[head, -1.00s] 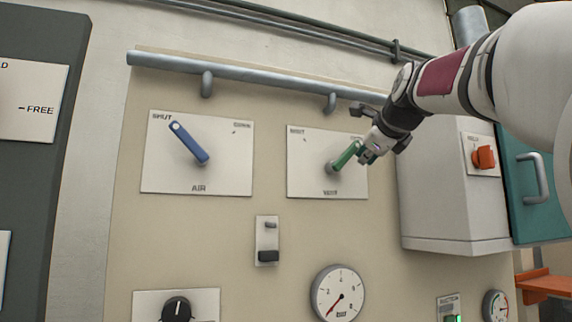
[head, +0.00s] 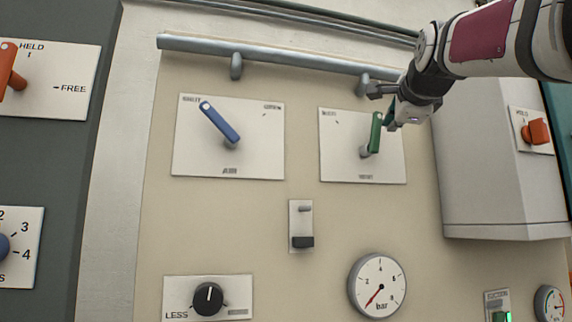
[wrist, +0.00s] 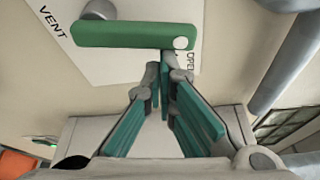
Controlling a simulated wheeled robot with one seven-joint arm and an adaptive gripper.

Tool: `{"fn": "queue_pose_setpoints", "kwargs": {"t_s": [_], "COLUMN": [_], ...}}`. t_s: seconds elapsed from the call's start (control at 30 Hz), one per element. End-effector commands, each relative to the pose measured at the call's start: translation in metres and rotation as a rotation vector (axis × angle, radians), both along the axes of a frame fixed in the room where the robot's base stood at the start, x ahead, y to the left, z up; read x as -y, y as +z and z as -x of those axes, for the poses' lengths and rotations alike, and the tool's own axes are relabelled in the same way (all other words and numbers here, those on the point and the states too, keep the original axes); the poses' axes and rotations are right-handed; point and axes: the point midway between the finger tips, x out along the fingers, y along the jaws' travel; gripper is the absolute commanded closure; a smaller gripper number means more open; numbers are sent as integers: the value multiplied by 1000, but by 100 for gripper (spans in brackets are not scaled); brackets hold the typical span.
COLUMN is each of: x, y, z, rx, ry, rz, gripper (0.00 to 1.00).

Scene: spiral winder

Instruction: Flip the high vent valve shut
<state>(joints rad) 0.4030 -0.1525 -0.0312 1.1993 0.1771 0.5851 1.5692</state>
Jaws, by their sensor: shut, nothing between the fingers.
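The vent valve is a green lever (head: 376,133) on a white plate (head: 340,165) marked VENT. It points up, leaning slightly right of upright, from its grey pivot. A faint label stands at the plate's upper left. In the wrist view the lever (wrist: 120,35) lies across the top, with OPEN lettering beside its tip and VENT at the left. My gripper (head: 389,121) is shut and empty at the right side of the lever's upper end. In the wrist view its closed fingertips (wrist: 166,65) are right at the lever's tip; they seem to touch it.
A blue AIR lever (head: 219,122) leans up-left on the plate to the left. A grey pipe rail (head: 290,60) runs above both plates, close to my gripper. A grey box (head: 490,190) juts out at the right. A pressure gauge (head: 378,286) and a small switch (head: 301,225) are below.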

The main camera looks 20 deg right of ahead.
Motion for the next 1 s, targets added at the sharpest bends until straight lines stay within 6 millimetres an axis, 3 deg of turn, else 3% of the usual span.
{"fn": "queue_pose_setpoints", "kwargs": {"t_s": [0.7,1.0], "x": [-41,-51], "y": [10,10], "z": [-2,-1], "rx": [-1,-2], "ry": [2,1], "rz": [671,874], "gripper": [100,100]}}
